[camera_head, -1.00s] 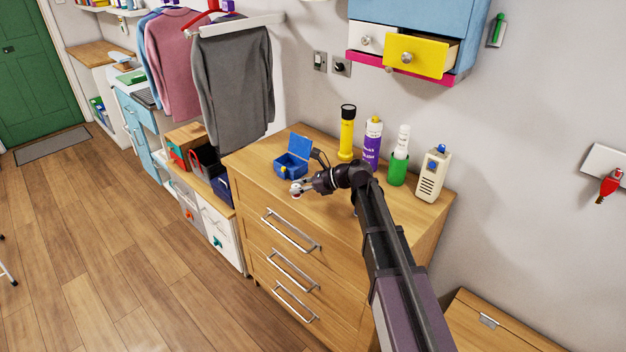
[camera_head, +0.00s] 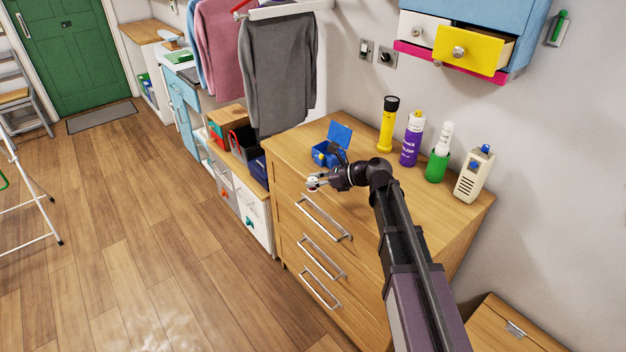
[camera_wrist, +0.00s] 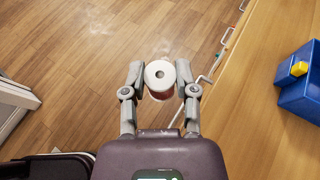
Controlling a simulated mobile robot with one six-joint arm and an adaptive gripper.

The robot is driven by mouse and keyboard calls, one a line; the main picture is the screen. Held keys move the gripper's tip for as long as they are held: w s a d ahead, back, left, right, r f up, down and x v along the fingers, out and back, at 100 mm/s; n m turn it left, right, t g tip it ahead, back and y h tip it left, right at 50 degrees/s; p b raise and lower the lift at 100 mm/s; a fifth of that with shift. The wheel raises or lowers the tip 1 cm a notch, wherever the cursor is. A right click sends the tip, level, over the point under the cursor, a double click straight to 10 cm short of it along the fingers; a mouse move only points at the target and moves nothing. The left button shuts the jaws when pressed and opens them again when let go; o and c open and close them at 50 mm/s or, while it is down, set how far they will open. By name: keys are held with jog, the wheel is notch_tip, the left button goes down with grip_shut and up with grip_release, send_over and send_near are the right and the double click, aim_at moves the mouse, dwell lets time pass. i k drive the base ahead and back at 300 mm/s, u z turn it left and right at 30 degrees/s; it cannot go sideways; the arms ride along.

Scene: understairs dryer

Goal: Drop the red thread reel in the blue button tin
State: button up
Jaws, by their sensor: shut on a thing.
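The red thread reel (camera_wrist: 160,80) has a pale round end with a dark centre hole and a red band below it. My gripper (camera_wrist: 160,82) is shut on it, one finger on each side. In the head view the reel (camera_head: 312,184) and my gripper (camera_head: 316,182) are by the dresser's front left edge; the wrist view shows floor behind the reel. The blue button tin (camera_head: 326,158) stands on the dresser with its lid raised and a yellow catch on its front. It also shows at the right of the wrist view (camera_wrist: 302,90). The inside of the tin is mostly hidden.
On the wooden dresser top (camera_head: 440,212) stand a yellow torch (camera_head: 387,128), a purple bottle (camera_head: 411,142), a white bottle in a green holder (camera_head: 438,160) and a cream radio-like box (camera_head: 472,175). A grey jumper (camera_head: 280,75) hangs behind the tin. Open floor lies left.

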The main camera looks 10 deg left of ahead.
aim_at(327, 155)
jog(key=k, duration=1.35)
jog(key=u, duration=0.35)
jog(key=i, duration=1.8)
jog(key=z, duration=0.35)
